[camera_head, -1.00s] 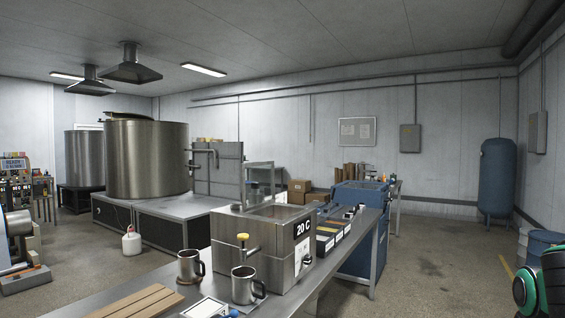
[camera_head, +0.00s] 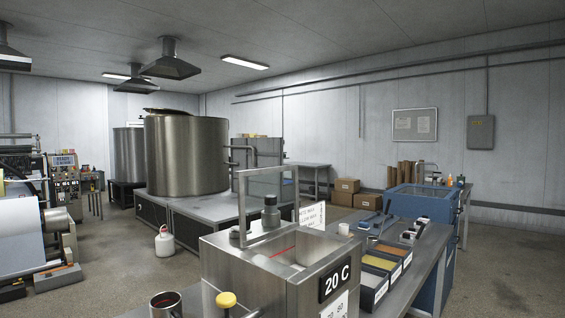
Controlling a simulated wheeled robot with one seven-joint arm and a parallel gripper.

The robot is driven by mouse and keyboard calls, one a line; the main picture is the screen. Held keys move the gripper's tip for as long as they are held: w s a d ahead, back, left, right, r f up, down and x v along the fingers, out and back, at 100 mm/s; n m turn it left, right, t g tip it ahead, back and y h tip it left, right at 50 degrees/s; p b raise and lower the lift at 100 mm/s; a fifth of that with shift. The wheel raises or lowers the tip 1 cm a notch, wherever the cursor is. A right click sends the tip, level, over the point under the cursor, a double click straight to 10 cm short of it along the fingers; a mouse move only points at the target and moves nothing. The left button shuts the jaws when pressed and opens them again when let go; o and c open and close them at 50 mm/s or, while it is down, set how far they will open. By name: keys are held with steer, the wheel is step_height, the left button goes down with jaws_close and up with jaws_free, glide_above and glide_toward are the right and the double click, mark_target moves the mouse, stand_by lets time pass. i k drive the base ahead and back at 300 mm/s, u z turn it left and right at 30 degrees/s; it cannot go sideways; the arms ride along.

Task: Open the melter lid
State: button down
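The melter is a steel box (camera_head: 250,285) with a black "20 C" label on its front, standing on the bench at bottom centre. Its top opening (camera_head: 290,250) shows a pale interior with a thin red line. An upright rectangular metal frame (camera_head: 241,205) rises from the top and looks like a raised lid, though I cannot tell its hinge or whether it holds glass. A yellow-knobbed valve (camera_head: 226,300) is on the left front. My gripper is not in view.
A steel mug (camera_head: 166,304) stands left of the melter. Trays of coloured material (camera_head: 380,263) and small items line the bench to its right, before a blue machine (camera_head: 420,205). A large steel tank (camera_head: 187,160) stands behind.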

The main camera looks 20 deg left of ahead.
mark_target(245, 242)
steer(key=u, duration=0.35)
steer(key=i, duration=0.9)
steer(key=u, duration=0.5)
